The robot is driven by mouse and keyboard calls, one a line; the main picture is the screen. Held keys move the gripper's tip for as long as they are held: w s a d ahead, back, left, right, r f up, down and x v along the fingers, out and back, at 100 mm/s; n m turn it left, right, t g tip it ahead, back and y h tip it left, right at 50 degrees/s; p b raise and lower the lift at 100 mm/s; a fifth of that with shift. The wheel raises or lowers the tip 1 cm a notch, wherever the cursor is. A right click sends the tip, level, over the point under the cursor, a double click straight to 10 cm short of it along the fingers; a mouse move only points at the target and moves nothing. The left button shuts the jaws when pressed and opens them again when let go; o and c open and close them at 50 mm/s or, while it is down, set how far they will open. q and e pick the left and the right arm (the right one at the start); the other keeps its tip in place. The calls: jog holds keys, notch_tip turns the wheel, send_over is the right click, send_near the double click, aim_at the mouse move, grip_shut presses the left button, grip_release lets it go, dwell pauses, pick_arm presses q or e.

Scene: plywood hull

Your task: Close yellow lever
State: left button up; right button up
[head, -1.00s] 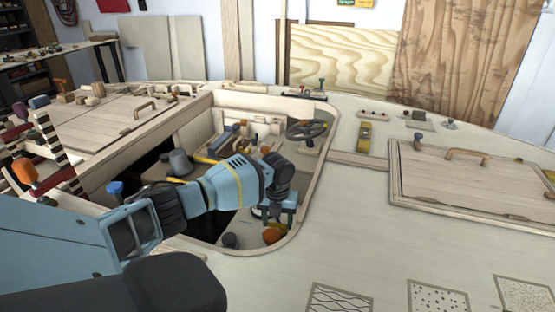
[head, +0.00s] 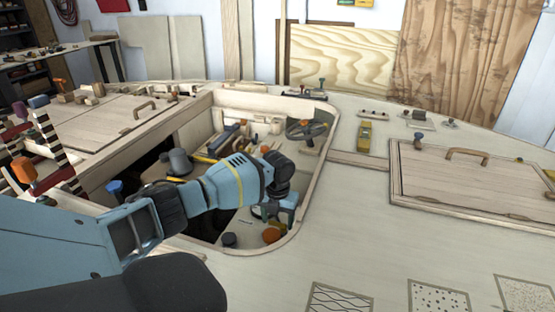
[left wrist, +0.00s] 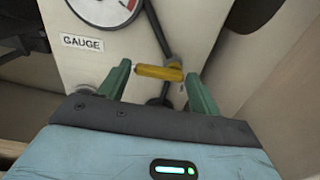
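The yellow lever (left wrist: 158,73) shows in the left wrist view in front of a pale panel, lying nearly level, with its right end at a grey pivot. My left gripper (left wrist: 158,69) has its two green fingers spread apart, one near each end of the lever; I cannot tell whether they touch it. In the head view my left gripper (head: 276,212) reaches down into the open hatch well at its near right corner. The lever is mostly hidden there by the gripper. My right gripper is in neither view.
A round gauge (left wrist: 104,8) with a GAUGE label sits at upper left of the panel, and a dark pipe runs behind the lever. In the well are an orange knob (head: 271,235), a dark knob (head: 229,240) and a steering wheel (head: 307,130).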

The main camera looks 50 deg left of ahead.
aim_at(278, 222)
pick_arm(q)
jog(key=shift+r+p, duration=0.35)
jog(key=shift+r, duration=3.6)
jog(key=shift+r, duration=0.1)
